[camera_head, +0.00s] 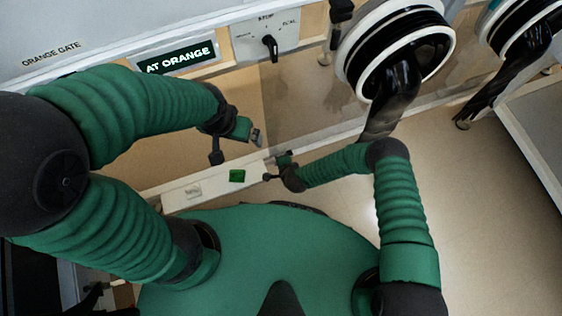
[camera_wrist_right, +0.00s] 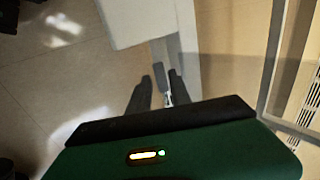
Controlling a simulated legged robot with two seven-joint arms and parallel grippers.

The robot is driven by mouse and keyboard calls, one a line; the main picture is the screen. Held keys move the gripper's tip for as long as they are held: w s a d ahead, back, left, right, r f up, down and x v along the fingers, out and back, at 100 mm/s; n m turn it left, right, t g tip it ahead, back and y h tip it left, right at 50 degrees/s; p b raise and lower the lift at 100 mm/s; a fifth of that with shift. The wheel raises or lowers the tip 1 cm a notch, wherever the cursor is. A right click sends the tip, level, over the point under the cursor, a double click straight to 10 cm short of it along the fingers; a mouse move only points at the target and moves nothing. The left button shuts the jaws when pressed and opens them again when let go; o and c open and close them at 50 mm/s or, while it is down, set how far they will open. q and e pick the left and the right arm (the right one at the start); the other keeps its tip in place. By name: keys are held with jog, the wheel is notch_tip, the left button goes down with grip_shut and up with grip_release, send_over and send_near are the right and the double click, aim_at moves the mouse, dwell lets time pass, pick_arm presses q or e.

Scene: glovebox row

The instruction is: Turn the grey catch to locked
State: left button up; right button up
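I cannot pick out a grey catch for certain in either view. A dark rotary knob (camera_head: 270,47) sits on a white labelled panel (camera_head: 245,38) at the top of the head view. My left gripper (camera_head: 236,149) is in front of the tan wall, below the panel, with its fingers spread and nothing seen between them. My right gripper (camera_head: 277,169) is low, by the white ledge, its fingers apart. The right wrist view shows those fingers (camera_wrist_right: 160,92) apart too, with a narrow grey piece (camera_wrist_right: 160,58) beyond them; I cannot tell what it is.
An "AT ORANGE" sign (camera_head: 177,57) is left of the panel. A black glove port with a white ring (camera_head: 347,60) and hanging glove (camera_head: 393,92) is at the upper right. Open floor (camera_head: 475,200) lies right.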

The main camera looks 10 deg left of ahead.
jog(key=shift+a, duration=0.15)
grip_shut()
dwell(1.2)
